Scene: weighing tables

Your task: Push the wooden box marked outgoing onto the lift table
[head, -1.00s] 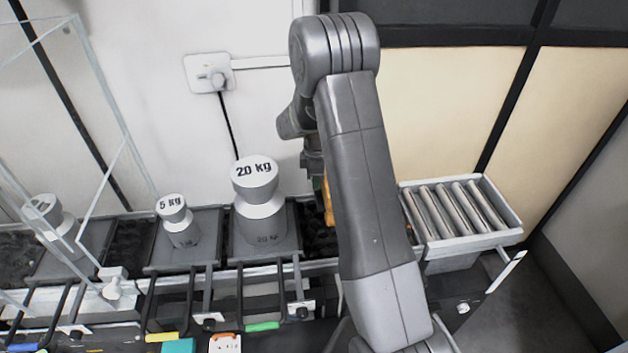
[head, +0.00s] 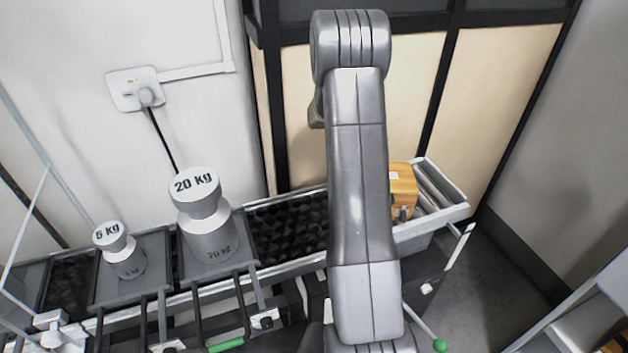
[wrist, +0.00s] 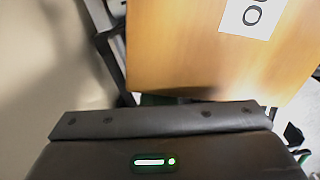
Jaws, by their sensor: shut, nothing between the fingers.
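The wooden box (head: 403,188) shows to the right of my arm in the head view, its left part hidden behind the arm. It stands at the left part of the lift table (head: 466,212), which has a light frame and metal rollers. In the wrist view the box (wrist: 190,50) fills the upper right, with a white label cut off by the edge; only one letter like an O is readable. My gripper (wrist: 160,122) is shut and empty, close in front of the box face. Contact cannot be told. My arm hides the gripper in the head view.
A 20 kg weight (head: 208,235) and a 5 kg weight (head: 121,255) stand on plates at left. A dark studded conveyor (head: 290,225) runs clear between the larger weight and my arm. A panelled wall (head: 490,90) stands behind the lift table.

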